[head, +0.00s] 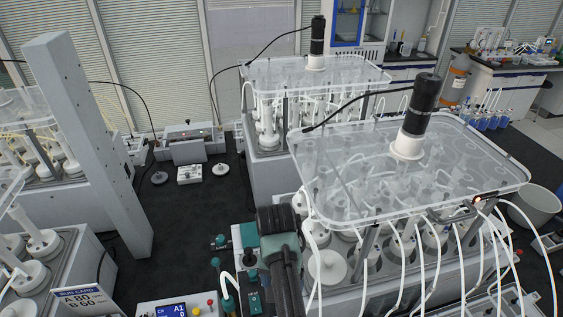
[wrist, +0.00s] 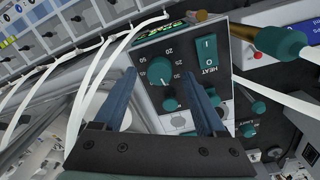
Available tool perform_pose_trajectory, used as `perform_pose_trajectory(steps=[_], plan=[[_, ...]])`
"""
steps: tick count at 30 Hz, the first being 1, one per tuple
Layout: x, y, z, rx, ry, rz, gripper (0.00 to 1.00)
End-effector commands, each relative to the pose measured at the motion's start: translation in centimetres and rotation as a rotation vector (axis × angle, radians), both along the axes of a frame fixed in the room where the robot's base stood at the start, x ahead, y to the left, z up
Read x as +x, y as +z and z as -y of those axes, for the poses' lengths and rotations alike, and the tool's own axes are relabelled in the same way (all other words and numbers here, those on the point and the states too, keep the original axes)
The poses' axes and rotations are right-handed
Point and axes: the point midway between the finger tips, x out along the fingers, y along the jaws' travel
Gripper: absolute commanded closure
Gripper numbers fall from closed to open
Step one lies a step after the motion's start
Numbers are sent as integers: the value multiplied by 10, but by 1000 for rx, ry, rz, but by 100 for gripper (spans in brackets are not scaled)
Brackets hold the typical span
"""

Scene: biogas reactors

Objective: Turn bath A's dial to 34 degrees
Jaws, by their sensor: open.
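A pale mark on the knob's lower edge seems to lie between 30 and 40; the exact reading is too small to tell. My gripper (wrist: 159,76) is open, its two blue fingers on either side of the knob, apart from it as far as I can tell. Which bath the panel belongs to cannot be read. In the head view the knob is not distinguishable behind my arm.
A HEAT rocker switch (wrist: 208,50) sits right of the dial. White tubes (wrist: 95,85) run past on the left. In the head view, a clear-lidded bath (head: 420,165) stands right of my arm, a grey post (head: 90,150) left. A run card (head: 80,297) reads A 80, B 60.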

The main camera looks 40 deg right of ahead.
Motion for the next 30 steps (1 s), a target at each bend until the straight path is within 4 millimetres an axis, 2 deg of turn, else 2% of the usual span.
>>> perform_pose_trajectory(steps=[5,6,8,9,22,30], plan=[[4,37,0,-5,0,8,27],[4,57,-2,-3,1,6,27],[4,72,-2,-2,1,5,27],[5,69,-3,-1,2,4,27],[5,90,-5,1,3,3,27],[7,108,-2,-7,2,8,27]])
